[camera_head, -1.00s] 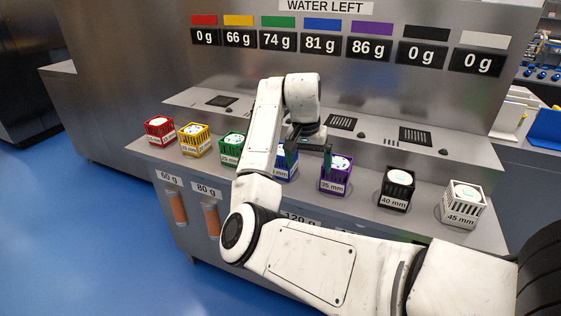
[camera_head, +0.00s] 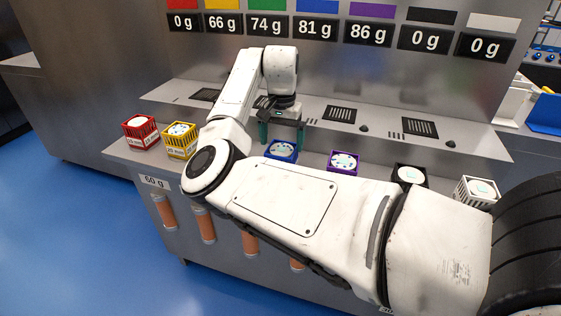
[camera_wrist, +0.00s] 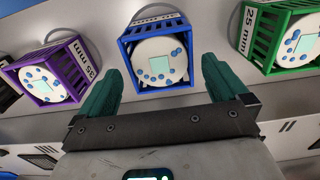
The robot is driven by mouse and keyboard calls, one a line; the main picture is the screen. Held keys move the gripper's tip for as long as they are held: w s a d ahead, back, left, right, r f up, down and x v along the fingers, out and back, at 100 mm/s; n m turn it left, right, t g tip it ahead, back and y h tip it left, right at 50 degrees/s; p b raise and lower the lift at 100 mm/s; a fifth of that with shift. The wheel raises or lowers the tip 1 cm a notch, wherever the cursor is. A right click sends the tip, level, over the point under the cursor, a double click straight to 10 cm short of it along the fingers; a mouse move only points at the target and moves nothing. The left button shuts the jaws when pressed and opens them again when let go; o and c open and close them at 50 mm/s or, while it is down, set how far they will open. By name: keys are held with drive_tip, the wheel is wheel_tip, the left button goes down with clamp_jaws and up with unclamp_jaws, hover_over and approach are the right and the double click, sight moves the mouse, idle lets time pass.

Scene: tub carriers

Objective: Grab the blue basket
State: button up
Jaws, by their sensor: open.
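The blue basket (camera_head: 281,150) stands on the steel counter in the head view, with a white round disc inside it. It also shows in the wrist view (camera_wrist: 127,48), top centre, with the disc facing the camera. My gripper (camera_head: 282,138) is open and empty, its two green fingers pointing down at the blue basket. In the wrist view my gripper's fingertips (camera_wrist: 158,68) lie on either side of the near part of the basket, with no clear contact. My arm hides the green basket in the head view.
A purple basket (camera_head: 343,162) stands right of the blue one, then black (camera_head: 409,176) and white (camera_head: 478,190) baskets. Yellow (camera_head: 180,140) and red (camera_head: 140,131) baskets stand to the left. A green basket (camera_wrist: 287,40) neighbours the blue one in the wrist view. A steel back panel rises behind.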

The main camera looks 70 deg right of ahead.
sight(281, 148)
drive_tip(key=shift+f+p, duration=0.35)
drive_tip(key=shift+f, duration=2.55)
drive_tip(key=shift+c, duration=0.5)
drive_tip(key=c, duration=1)
drive_tip(key=shift+r, duration=0.1)
drive_tip(key=shift+c, duration=0.9)
drive_tip(key=shift+r, duration=0.15)
